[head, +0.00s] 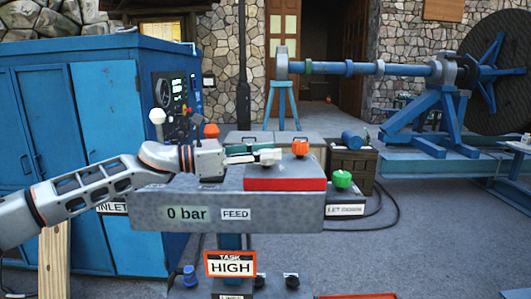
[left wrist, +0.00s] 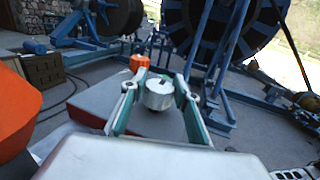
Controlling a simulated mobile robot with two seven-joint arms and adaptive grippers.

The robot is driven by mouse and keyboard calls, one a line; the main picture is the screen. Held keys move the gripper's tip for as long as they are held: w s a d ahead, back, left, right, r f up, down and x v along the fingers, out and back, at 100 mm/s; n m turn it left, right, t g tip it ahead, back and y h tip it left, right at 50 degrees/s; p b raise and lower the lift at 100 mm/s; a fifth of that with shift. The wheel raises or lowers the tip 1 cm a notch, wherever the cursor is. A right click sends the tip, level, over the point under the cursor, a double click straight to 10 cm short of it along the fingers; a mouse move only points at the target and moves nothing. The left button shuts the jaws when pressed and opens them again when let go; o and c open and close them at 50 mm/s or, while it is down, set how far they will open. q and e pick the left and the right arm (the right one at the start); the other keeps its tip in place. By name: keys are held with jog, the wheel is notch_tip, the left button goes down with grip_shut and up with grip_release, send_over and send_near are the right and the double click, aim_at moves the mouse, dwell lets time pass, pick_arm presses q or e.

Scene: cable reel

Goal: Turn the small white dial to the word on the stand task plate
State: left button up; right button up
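A small white dial (left wrist: 159,95) with a dark mark on top stands between the fingers of my left gripper (left wrist: 160,78) in the left wrist view. A finger is on each side, with narrow gaps, so the gripper looks open around it. In the head view my left gripper (head: 254,154) reaches in from the left over the grey panel, with the white dial (head: 270,156) at its fingertips. The task plate (head: 231,264) on the stand below reads "HIGH". The words around the dial are not readable. My right gripper is not in view.
A red-orange knob (head: 211,131) and a green knob (head: 343,179) are nearby. A blue cabinet (head: 95,165) is at left. A large cable reel (head: 500,70) stands at the back right.

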pick_arm(q)
jog(key=shift+o, duration=1.1)
jog(key=shift+a, duration=0.1)
jog(key=v, duration=1.2)
